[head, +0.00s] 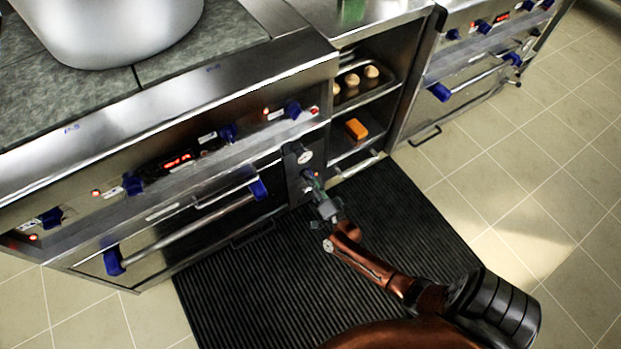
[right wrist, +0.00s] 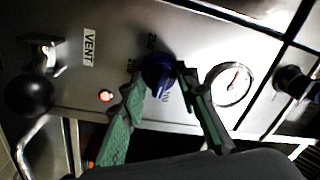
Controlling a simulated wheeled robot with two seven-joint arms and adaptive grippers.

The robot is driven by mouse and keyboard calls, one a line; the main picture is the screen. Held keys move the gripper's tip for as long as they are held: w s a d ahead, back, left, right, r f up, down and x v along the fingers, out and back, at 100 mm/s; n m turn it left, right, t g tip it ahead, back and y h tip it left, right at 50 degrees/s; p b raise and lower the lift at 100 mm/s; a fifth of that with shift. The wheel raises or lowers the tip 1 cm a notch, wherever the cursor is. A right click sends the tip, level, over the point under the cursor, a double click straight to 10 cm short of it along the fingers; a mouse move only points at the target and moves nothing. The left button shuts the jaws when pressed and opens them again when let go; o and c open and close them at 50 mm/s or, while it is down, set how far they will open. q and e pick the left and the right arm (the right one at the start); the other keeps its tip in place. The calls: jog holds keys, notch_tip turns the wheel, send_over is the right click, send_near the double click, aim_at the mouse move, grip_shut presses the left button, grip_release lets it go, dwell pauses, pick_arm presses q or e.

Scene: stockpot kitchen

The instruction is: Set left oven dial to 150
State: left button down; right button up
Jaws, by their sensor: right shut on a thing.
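The oven dial is a blue knob (right wrist: 158,70) on a steel panel in the right wrist view, with printed numbers around it, among them what looks like 250. Its exact setting is hard to read. My right gripper (right wrist: 158,80) has a green-lined finger on each side of the knob and is shut on it. In the head view my right gripper (head: 313,182) is at the narrow upright panel (head: 293,168) right of the oven front and covers most of the dial. My left gripper is in neither view.
A round gauge (right wrist: 232,84) sits beside the knob, with a lit red lamp (right wrist: 106,96) and a VENT label (right wrist: 89,48) on the other side. A black-knobbed lever (right wrist: 30,92) is further left. An oven handle (head: 190,228) sticks out left of my gripper.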

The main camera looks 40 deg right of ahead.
jog(key=m, duration=0.5)
jog(key=shift+f+h, duration=0.1)
jog(key=shift+h, duration=0.2)
jog(key=shift+m, duration=0.3)
jog(key=shift+s, duration=0.1)
jog(key=o, duration=1.2)
jog(key=shift+c, duration=0.2)
jog(key=r+v, duration=0.1)
jog(key=v, duration=1)
jog(key=shift+s+a+f, duration=0.2)
jog(key=shift+s+f, duration=0.15)
jog(key=shift+s, duration=0.1)
